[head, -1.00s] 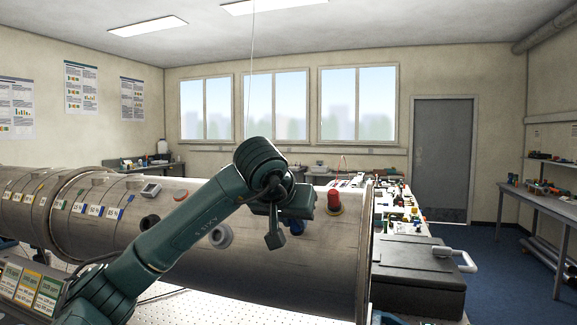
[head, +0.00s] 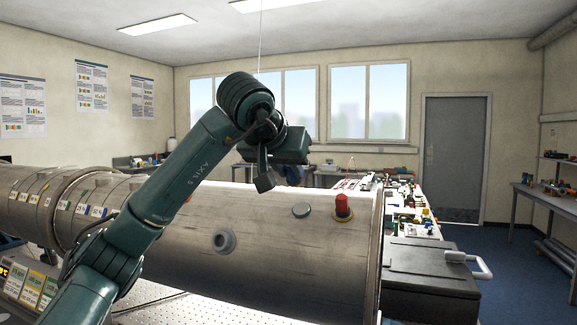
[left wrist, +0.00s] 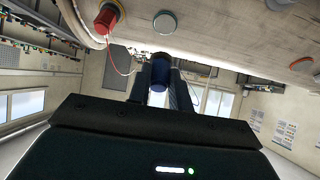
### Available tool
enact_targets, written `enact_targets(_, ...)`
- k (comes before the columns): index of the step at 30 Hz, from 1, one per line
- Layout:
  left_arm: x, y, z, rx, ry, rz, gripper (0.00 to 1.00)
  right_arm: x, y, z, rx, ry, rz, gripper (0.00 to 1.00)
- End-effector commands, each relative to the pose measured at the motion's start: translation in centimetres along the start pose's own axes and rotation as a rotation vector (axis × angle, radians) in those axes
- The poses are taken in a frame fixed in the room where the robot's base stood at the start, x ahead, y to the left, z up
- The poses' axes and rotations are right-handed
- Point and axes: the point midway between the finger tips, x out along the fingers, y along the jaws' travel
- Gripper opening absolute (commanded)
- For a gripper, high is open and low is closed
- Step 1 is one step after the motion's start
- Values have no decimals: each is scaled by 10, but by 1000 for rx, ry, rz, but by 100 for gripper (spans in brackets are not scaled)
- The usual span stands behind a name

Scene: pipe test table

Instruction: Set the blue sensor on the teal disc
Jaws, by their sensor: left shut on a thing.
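My left gripper (head: 280,168) is raised above the large metal pipe, shut on the blue sensor (head: 293,175), which is mostly hidden behind the gripper in the head view. In the left wrist view the blue sensor (left wrist: 160,72) shows between the two fingers (left wrist: 160,88). The teal disc (head: 301,210) lies bare on the pipe's upper side, below the sensor and apart from it. The disc also shows in the left wrist view (left wrist: 165,22), looking greyish. My right gripper is not in view.
A red sensor (head: 343,206) stands on the pipe (head: 290,260) just right of the disc. A grey round fitting (head: 224,241) sits on the pipe's near side. A black case (head: 428,280) and a cluttered bench (head: 405,215) lie to the right. Posters hang on the left wall.

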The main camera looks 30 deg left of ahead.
Motion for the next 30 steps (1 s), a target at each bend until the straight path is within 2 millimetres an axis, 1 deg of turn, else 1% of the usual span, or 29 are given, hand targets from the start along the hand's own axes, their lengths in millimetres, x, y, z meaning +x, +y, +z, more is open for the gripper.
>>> enact_targets(3, 10, 0, 5, 0, -3, -1, 0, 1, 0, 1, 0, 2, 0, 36)
enact_targets(19, 49, 0, 21, -1, -2, -2, 0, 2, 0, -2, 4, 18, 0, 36)
enact_targets(30, 47, 0, 19, 0, 0, 0, 0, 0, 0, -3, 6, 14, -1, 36)
